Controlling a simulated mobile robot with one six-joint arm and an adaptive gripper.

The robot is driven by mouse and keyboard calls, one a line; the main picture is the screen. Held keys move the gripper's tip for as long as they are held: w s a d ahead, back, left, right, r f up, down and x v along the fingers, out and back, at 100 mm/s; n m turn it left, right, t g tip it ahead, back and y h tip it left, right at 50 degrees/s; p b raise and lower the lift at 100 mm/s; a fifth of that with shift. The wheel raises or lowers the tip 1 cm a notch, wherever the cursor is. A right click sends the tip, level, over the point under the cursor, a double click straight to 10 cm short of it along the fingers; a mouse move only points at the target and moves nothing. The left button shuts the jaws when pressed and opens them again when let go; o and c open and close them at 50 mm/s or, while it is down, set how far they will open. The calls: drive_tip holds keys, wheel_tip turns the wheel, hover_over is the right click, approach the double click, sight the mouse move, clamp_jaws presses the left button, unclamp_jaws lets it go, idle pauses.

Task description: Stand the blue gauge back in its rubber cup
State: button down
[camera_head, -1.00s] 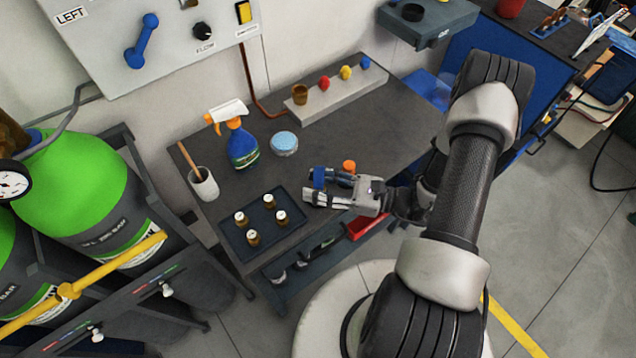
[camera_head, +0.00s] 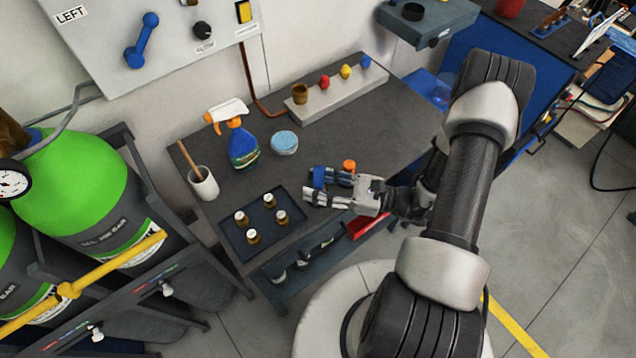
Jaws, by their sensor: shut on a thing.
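The blue gauge (camera_head: 319,176) is at the tip of my gripper (camera_head: 316,187), low over the dark bench. My gripper is shut on it, and the fingers hide part of it. Whether the gauge touches the bench, and how it is tilted, I cannot tell. A dark round cup (camera_head: 412,12), which looks like the rubber cup, sits on the grey wall shelf (camera_head: 445,22) at the top right. It is well apart from my gripper.
A tray (camera_head: 233,239) with several small bottles lies left of my gripper. A spray bottle (camera_head: 242,146), a light-blue tub (camera_head: 284,143) and a white pot (camera_head: 203,184) stand behind. An orange-capped thing (camera_head: 349,165) is close behind my gripper. A pale block (camera_head: 340,98) holds coloured pieces.

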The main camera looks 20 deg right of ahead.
drive_tip(key=shift+f+b, duration=0.5)
drive_tip(key=shift+f, duration=0.1)
drive_tip(key=c, duration=1.2)
unclamp_jaws()
drive_tip(key=shift+c, duration=0.2)
drive_tip(key=shift+d, duration=0.1)
drive_tip(key=v, duration=1.1)
drive_tip(key=shift+b, duration=0.3)
drive_tip(key=shift+r, duration=0.1)
